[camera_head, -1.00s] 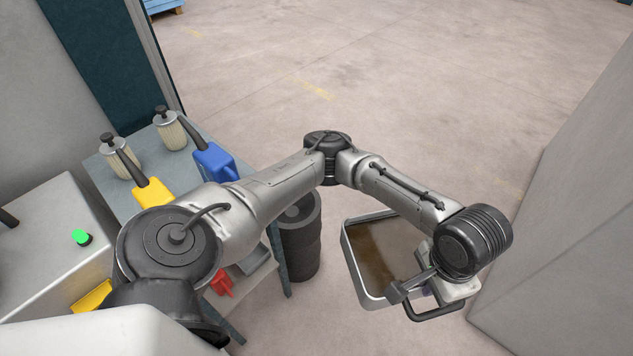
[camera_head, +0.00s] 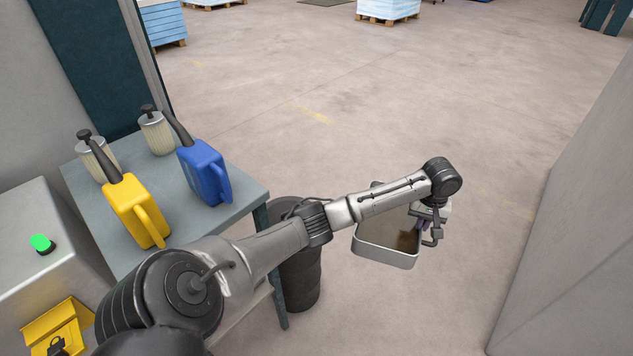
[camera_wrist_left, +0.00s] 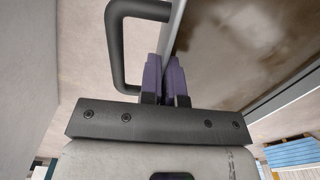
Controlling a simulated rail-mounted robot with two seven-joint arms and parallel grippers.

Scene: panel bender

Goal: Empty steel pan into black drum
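The steel pan (camera_head: 385,254) hangs in the air right of the black drum (camera_head: 301,278), with brown liquid inside. My left gripper (camera_head: 424,222) is at the pan's right side. In the left wrist view, the purple fingers (camera_wrist_left: 166,80) are shut on the pan's wall (camera_wrist_left: 176,28), beside its black handle (camera_wrist_left: 117,50). The pan also shows there, with brown liquid on its floor. The drum stands on the floor beside the table, and my left arm hides much of its top. My right gripper is not in view.
A grey table (camera_head: 238,200) at left carries a yellow can (camera_head: 133,208), a blue can (camera_head: 203,172) and two filter-like cylinders. A grey machine wall (camera_head: 580,220) stands at right. Open floor lies beyond the pan, with pallets far back.

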